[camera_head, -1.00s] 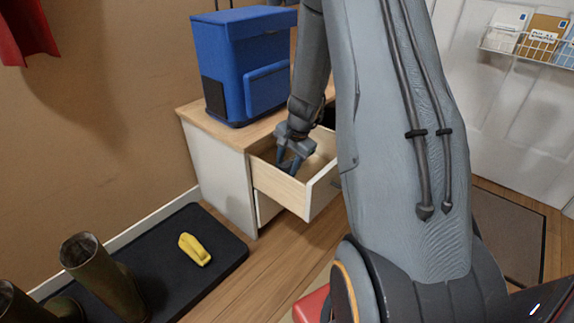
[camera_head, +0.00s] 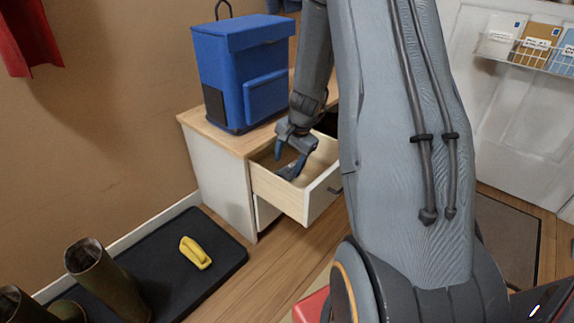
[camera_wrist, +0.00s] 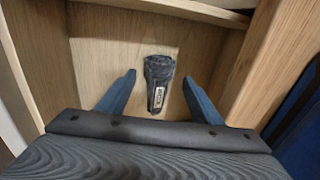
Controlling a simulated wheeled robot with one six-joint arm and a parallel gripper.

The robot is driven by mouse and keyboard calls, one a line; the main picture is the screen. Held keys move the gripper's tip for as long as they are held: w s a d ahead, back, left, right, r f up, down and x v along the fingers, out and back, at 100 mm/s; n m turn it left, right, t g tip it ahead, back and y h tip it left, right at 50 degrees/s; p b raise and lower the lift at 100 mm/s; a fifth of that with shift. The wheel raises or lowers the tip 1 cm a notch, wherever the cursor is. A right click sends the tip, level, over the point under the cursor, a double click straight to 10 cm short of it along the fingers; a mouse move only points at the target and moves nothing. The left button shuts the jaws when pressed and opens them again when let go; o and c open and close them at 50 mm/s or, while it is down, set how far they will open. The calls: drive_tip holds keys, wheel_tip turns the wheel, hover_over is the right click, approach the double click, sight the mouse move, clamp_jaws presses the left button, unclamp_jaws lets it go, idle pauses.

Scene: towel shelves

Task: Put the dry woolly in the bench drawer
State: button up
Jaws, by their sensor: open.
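The bench drawer (camera_head: 283,194) is pulled open at the front of the bench. My gripper (camera_head: 284,167) is over and partly inside it, with its fingers spread. In the wrist view my gripper (camera_wrist: 159,78) is open, one finger on each side of a small dark grey torch-like item (camera_wrist: 158,82) with a pale label. The item lies on the drawer floor (camera_wrist: 93,60), and the fingers look apart from it. I see nothing that is clearly a woolly. Part of the drawer is hidden by my arm and gripper.
A blue box-shaped bag (camera_head: 243,75) stands on the bench top (camera_head: 232,138). A yellow object (camera_head: 195,252) and dark boots (camera_head: 98,275) are on the black mat (camera_head: 215,255). Red cloth (camera_head: 28,40) hangs at left. Wood floor (camera_head: 265,262) is clear before the drawer.

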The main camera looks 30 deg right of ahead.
drive_tip(key=p+v, duration=0.3)
drive_tip(key=v, duration=0.4)
drive_tip(key=shift+r, duration=0.2)
drive_tip(key=shift+s, duration=0.15)
drive_tip(key=s+a+r+n+g, duration=0.1)
drive_tip(key=s+a+r+n, duration=0.5)
drive_tip(key=s+a, duration=0.6)
drive_tip(key=s+a+r+n+g, duration=0.1)
drive_tip(key=s+a+r+n, duration=0.55)
drive_tip(key=a, duration=0.75)
drive_tip(key=s+a+r+n+g, duration=0.1)
drive_tip(key=s+a+r+n, duration=0.2)
drive_tip(key=s+a+n, duration=0.75)
drive_tip(key=s+d+r+m+p, duration=0.1)
drive_tip(key=d+r+m+p, duration=0.2)
drive_tip(key=d+r+p, duration=0.3)
drive_tip(key=s+d+r+m+p, duration=0.1)
drive_tip(key=d+r+m+p, duration=0.2)
drive_tip(key=d+r+p, duration=0.3)
drive_tip(key=s+d+r+m+p, duration=0.1)
drive_tip(key=d+r+m+p, duration=0.2)
drive_tip(key=r+p, duration=1.1)
drive_tip(key=d+p, duration=0.3)
drive_tip(key=p, duration=0.4)
drive_tip(key=shift+r+h, duration=0.2)
drive_tip(key=shift+h, duration=0.2)
